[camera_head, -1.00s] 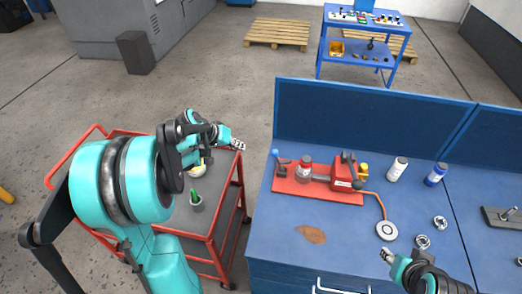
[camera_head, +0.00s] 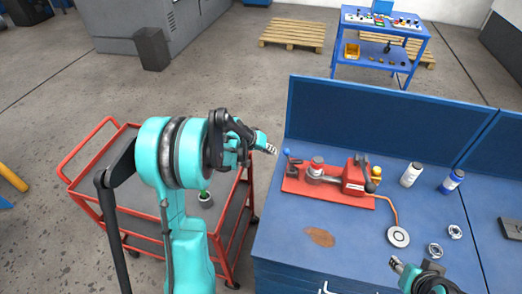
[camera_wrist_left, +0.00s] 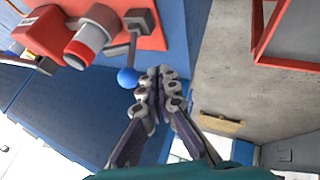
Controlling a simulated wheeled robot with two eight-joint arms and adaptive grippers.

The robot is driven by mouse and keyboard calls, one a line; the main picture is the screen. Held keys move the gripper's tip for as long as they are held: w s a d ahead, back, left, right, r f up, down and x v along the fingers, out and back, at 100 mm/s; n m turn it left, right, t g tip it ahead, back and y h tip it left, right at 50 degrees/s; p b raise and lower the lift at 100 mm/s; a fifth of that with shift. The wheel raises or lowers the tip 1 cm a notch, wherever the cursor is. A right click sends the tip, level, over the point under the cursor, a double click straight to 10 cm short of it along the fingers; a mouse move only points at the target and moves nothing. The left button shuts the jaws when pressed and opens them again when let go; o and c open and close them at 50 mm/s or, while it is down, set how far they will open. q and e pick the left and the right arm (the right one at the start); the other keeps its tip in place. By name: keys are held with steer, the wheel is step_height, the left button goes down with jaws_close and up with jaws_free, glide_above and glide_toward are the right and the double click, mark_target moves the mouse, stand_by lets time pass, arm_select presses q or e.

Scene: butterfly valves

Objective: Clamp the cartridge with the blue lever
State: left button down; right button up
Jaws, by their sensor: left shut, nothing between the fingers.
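The blue lever (camera_head: 287,153) stands at the left end of the red clamping fixture (camera_head: 330,196) on the blue bench. In the left wrist view its blue ball knob (camera_wrist_left: 127,77) is close beside my fingers. The cartridge (camera_head: 316,167), a grey cylinder with a red band, sits in the fixture; it also shows in the left wrist view (camera_wrist_left: 84,47). My left gripper (camera_head: 272,150) is shut and empty, just left of the knob and apart from it. My right gripper (camera_head: 396,264) is at the bench's front edge; its finger gap is too small to judge.
A red cart (camera_head: 75,192) stands left of the bench, with a cup (camera_head: 205,200) on it. White (camera_head: 411,174) and blue-white (camera_head: 452,181) bottles stand right of the fixture. A round disc (camera_head: 398,237) is wired to it. A brown stain (camera_head: 320,237) marks the bench.

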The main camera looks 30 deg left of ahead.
arm_select(q)
steer(key=shift+w+d+r, duration=0.15)
steer(key=shift+d, duration=0.3)
steer(key=shift+w+d+r, duration=0.1)
steer(key=shift+w+d, duration=0.05)
steer(key=shift+d, duration=0.25)
steer(key=shift+w+d+r+y, duration=0.1)
steer(key=shift+d+r+y, duration=0.2)
steer(key=shift+d, duration=0.15)
